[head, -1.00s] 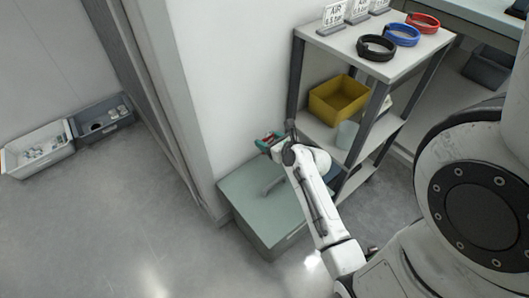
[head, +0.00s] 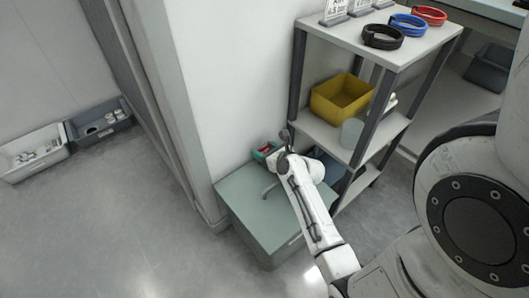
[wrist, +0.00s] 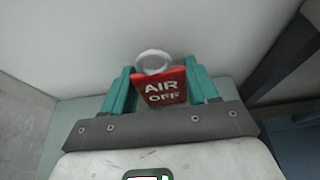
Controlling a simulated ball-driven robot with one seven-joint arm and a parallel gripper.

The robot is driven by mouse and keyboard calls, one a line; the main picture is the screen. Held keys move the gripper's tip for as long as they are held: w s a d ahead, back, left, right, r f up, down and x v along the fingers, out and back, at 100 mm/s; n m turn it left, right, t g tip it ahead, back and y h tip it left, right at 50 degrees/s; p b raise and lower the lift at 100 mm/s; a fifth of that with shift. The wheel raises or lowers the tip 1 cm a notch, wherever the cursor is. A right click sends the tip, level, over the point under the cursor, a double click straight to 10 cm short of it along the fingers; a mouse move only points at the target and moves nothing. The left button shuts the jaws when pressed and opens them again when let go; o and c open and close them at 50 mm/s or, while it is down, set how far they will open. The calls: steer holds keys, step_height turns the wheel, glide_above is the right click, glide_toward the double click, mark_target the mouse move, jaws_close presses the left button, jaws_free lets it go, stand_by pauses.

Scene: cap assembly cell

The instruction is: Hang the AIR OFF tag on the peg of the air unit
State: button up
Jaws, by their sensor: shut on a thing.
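The red AIR OFF tag (wrist: 162,88) sits between the teal fingers of my gripper (wrist: 162,92) in the wrist view, its lettering facing the camera. A pale ring (wrist: 153,62) shows at the tag's top edge, in front of the white wall. In the head view my gripper (head: 265,152) is shut on the tag, a small red patch, near the wall and over the back of a grey-green cabinet (head: 244,207). I cannot make out the air unit or its peg for certain in either view.
A shelf rack (head: 340,38) stands right of the cabinet, with a yellow bin (head: 341,98) and, on top, black, blue and red bands (head: 408,25). A wall corner (head: 190,110) is at the left. Two bins (head: 35,155) lie on the floor far left. The floor between is clear.

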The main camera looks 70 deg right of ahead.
steer(key=shift+f, duration=0.1)
steer(key=o, duration=1.1)
